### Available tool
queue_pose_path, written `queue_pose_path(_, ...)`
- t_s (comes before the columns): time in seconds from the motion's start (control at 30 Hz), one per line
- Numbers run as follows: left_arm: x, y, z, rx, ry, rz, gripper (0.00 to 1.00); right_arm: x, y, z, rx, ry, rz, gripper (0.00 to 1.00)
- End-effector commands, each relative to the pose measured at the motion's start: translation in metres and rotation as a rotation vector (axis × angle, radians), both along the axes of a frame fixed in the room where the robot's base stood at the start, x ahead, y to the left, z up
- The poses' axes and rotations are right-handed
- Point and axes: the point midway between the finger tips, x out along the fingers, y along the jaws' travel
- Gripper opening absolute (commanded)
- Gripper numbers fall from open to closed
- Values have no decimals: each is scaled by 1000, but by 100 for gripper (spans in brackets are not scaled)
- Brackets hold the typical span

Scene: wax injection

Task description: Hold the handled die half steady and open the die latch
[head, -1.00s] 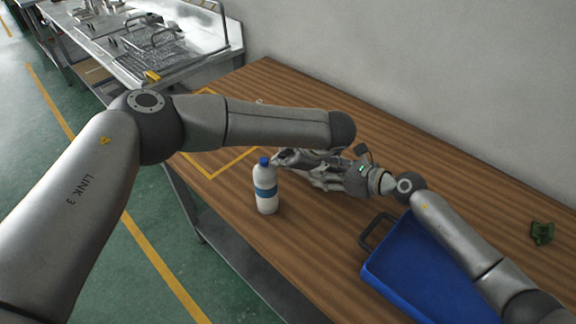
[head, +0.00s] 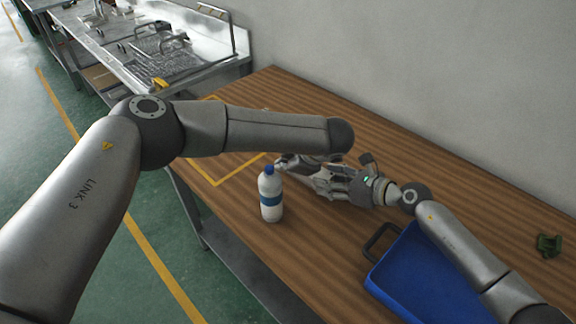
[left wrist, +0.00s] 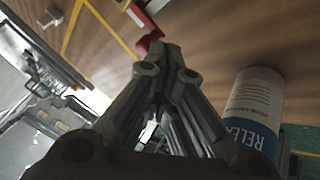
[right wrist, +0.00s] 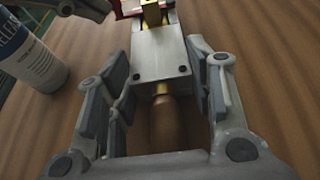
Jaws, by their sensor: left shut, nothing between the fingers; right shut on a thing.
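The handled die half is a silver block (right wrist: 160,58) with a wooden handle (right wrist: 176,122) in the right wrist view. My right gripper (right wrist: 165,85) is shut on it, a finger on each side. A brass latch piece (right wrist: 152,14) and a red part (right wrist: 130,7) show at the block's far end. My left gripper (left wrist: 163,48) is shut and empty. Its tips are close to the red part (left wrist: 148,40) in the left wrist view; I cannot tell whether they touch. In the head view the right gripper (head: 325,182) is beside the bottle, and my left forearm hides most of the die.
A white bottle with a blue cap (head: 271,196) stands upright close to both grippers. A blue tray (head: 430,275) lies at the table's front right. A green object (head: 548,245) sits at far right. Yellow tape (head: 215,181) marks the table's left part; a metal bench (head: 160,60) stands beyond.

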Motion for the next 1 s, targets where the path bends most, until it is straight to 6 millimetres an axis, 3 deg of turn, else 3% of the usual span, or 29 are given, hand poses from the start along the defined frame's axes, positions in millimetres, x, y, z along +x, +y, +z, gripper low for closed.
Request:
queue_pose_path(0.57, 9, 15, 0, 1, -1, -167, 0, 0, 0, 0, -1, 1, 0, 6)
queue_pose_path(0.8, 22, 29, 0, 1, -1, -338, 0, 0, 0, 0, 0, 0, 0, 6)
queue_pose_path(1.0, 36, 38, 0, 0, -2, -342, 0, 0, 0, 0, -1, -1, 0, 6)
